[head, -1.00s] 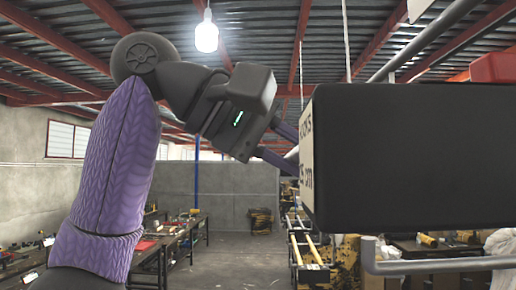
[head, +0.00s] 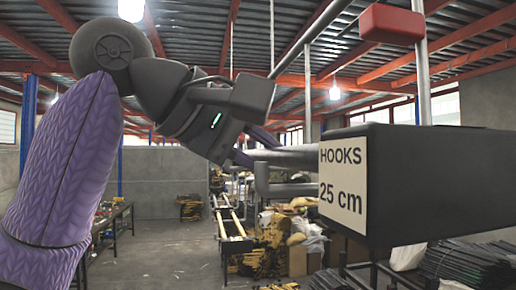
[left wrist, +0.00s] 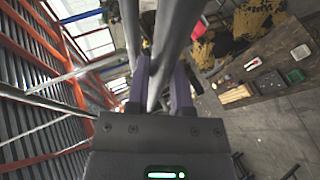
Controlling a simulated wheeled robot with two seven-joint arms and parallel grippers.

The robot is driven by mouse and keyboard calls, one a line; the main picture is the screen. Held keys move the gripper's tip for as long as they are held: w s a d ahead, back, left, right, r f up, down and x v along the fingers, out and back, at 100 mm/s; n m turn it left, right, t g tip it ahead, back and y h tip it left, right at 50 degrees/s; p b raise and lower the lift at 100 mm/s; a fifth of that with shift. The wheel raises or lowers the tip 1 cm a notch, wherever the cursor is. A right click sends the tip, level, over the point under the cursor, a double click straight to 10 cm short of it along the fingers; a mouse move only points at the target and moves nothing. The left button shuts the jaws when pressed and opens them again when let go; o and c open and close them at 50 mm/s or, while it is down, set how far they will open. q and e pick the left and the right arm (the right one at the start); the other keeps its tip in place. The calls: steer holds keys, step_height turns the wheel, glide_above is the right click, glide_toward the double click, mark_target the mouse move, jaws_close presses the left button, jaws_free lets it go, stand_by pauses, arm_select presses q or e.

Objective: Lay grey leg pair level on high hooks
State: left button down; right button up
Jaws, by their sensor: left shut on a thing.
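My left gripper (head: 258,146) is in the middle of the head view, its purple fingers partly hidden behind its own body. In the left wrist view the fingers (left wrist: 161,85) are closed around a grey tube (left wrist: 175,35), which looks like part of the grey leg pair. In the head view a grey tube (head: 293,156) runs from the fingers towards the black box (head: 440,180) marked "HOOKS 25 cm". Below it, a grey hook (head: 290,190) with an upturned end sticks out left from the box. I cannot tell whether tube and hook touch. My right gripper is out of view.
A grey post (head: 422,70) and a red block (head: 391,24) stand above the box. A workbench (head: 110,222) is at the left, and cartons (head: 300,260) lie behind the hook. The floor (head: 165,250) between is open.

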arm_select(q)
steer(key=shift+f, duration=0.35)
steer(key=shift+c, duration=2.1)
jaws_free()
steer(key=b+v, duration=0.2)
steer(key=v, duration=0.8)
